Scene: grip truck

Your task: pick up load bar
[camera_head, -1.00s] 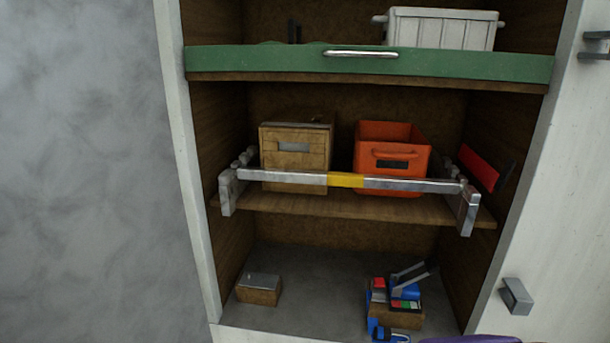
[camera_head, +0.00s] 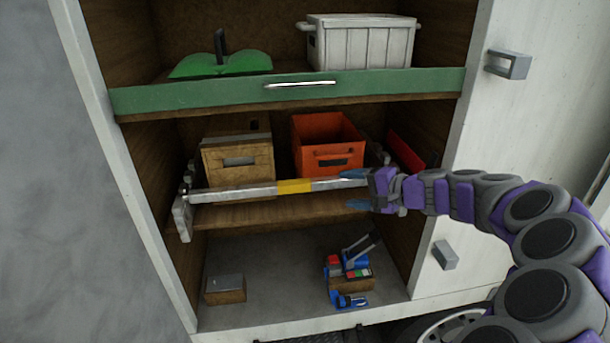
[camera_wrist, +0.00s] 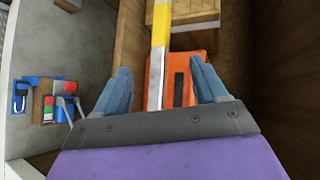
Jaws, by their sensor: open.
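The load bar (camera_head: 250,190) is a metal bar with a yellow middle band. It lies level across the front of the middle shelf, its left end at a metal bracket (camera_head: 182,214). Its right end is hidden behind my gripper (camera_head: 352,190). My gripper has blue fingers and is open, at the right part of the bar. In the wrist view the bar (camera_wrist: 160,60) runs lengthwise between the two open fingers (camera_wrist: 162,88), nearer the left one. I cannot tell whether the fingers touch it.
A wooden box (camera_head: 237,170) and an orange crate (camera_head: 327,142) stand behind the bar on the middle shelf. A green drawer front (camera_head: 200,97) is above. Below are a small block (camera_head: 225,289) and blue tools (camera_head: 352,268). Cabinet walls close in both sides.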

